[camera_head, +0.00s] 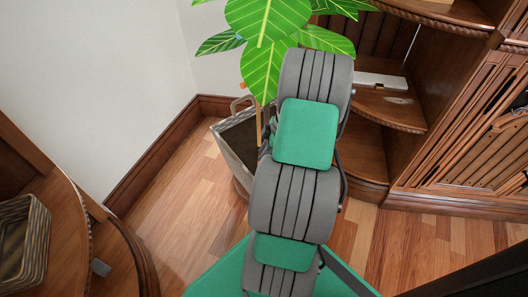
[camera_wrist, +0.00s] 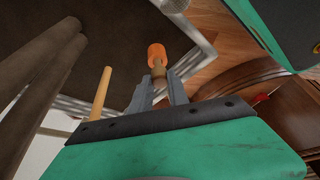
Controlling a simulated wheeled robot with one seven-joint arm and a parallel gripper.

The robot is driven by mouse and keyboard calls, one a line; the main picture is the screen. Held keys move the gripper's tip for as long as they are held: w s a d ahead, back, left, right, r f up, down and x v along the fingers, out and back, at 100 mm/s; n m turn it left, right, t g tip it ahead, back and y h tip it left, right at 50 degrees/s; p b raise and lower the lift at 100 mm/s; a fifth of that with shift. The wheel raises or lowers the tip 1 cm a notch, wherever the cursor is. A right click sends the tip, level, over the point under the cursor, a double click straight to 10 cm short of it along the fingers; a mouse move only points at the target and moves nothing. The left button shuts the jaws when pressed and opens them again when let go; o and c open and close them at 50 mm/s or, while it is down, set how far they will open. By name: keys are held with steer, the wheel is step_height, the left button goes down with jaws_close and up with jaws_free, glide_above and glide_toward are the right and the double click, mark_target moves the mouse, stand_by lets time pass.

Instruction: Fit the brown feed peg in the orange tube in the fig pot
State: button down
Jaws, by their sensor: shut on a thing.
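In the wrist view my gripper (camera_wrist: 160,86) is shut on the brown feed peg (camera_wrist: 159,71), which shows between the two grey fingertips. The orange tube (camera_wrist: 157,51) lies right beyond the peg and lines up with it in this view. I cannot tell whether the peg touches or enters it. The dark soil of the fig pot (camera_wrist: 125,40) lies behind them. In the head view the fig pot (camera_head: 222,136) is a grey woven basket with a handle, partly hidden by my arm. My gripper is hidden there.
Thick fig stems (camera_wrist: 45,70) stand left of my gripper, and a thin tan stake (camera_wrist: 101,92) is close by it. Large leaves (camera_head: 268,75) hang above the pot. A wooden shelf unit (camera_head: 395,110) stands right. A table with a basket (camera_head: 38,245) is at left.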

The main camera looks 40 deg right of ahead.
steer(key=shift+f+b, duration=0.6)
steer(key=shift+f, duration=0.3)
stand_by(0.5)
steer(key=c, duration=1.2)
jaws_free()
steer(key=shift+o, duration=0.5)
steer(key=o, duration=0.4)
steer(key=shift+r, duration=0.1)
steer(key=shift+r+p, duration=2.25)
steer(key=shift+r, duration=0.7)
